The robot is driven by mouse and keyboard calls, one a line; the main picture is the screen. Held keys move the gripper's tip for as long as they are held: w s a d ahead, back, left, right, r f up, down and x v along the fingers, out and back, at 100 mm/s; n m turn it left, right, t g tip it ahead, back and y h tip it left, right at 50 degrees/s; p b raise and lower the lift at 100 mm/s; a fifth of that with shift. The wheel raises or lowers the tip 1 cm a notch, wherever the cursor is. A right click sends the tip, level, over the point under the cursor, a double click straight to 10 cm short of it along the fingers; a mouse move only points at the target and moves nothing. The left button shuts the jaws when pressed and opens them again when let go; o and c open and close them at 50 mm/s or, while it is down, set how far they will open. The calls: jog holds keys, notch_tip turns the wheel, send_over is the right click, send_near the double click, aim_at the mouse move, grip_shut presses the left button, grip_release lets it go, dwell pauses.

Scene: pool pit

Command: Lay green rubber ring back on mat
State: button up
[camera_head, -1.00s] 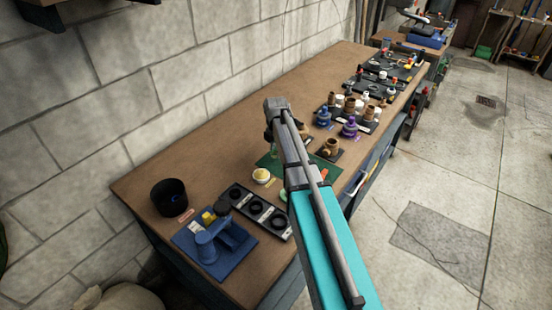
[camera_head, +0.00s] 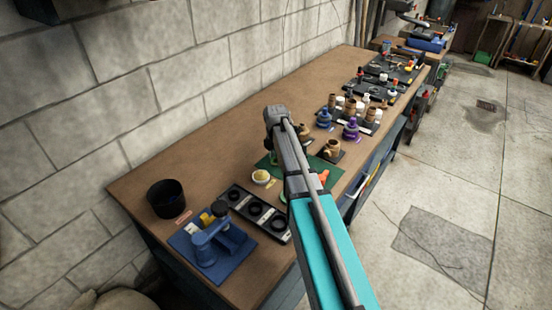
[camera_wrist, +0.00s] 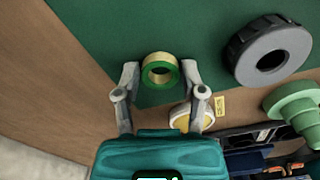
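The green ring (camera_wrist: 159,71), with a yellowish outer wall, sits between the fingertips of my gripper (camera_wrist: 160,76) in the wrist view. Both fingertips are right at its sides, and I take them as closed on it. The green mat (camera_wrist: 110,28) lies beneath and beyond the ring. I cannot tell whether the ring touches the mat. In the head view the mat (camera_head: 267,163) shows partly behind my arm, and the ring and fingertips are hidden.
A dark gear-like ring (camera_wrist: 270,50) and a pale green stepped piece (camera_wrist: 297,106) lie to the right. A yellow-filled bowl (camera_head: 261,176) is close to my right finger. A black tray (camera_head: 257,211), blue press (camera_head: 212,245) and black cup (camera_head: 167,198) stand at the near end.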

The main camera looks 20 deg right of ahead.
jog(key=shift+o, duration=1)
jog(key=shift+r, duration=0.25)
notch_tip(320, 180, up, 12)
jog(key=p, duration=1.2)
jog(key=shift+s, duration=0.1)
